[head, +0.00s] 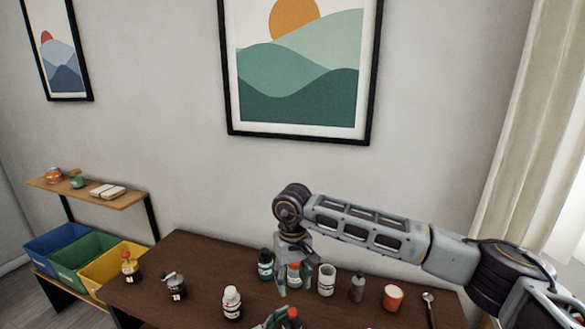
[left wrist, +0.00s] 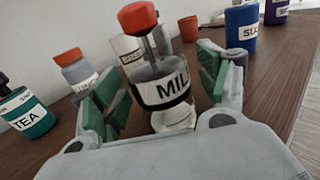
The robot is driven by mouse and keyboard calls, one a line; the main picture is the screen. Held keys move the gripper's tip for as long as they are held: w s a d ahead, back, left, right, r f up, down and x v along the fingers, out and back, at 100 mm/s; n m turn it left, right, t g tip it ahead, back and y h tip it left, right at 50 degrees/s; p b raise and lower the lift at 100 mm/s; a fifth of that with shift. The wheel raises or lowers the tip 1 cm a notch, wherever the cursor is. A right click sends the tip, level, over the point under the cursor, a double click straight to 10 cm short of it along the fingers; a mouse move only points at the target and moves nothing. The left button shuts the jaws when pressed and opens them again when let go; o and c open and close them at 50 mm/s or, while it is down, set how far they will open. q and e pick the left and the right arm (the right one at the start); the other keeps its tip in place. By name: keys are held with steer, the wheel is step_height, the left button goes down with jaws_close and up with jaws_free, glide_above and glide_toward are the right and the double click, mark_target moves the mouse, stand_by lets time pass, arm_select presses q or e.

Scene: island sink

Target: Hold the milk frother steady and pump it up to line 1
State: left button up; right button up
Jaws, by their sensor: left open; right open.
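The milk frother (left wrist: 163,88) is a clear jar with a black-banded MILK label, a metal rod and a red knob (left wrist: 138,17). It stands upright between the open green-padded fingers of my left gripper (left wrist: 160,92), with gaps visible at both sides. In the head view, the red knob of the frother (head: 292,314) shows at the bottom edge, beside part of my left gripper (head: 275,318); the jar is mostly cut off. My right gripper (head: 295,280) is open and points down behind it, over or in front of an orange-topped bottle (head: 294,268); contact cannot be told.
The table's left part has some bare room.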

arm_select(q)
steer(key=shift+v, duration=5.95)
steer(key=shift+f, duration=0.1)
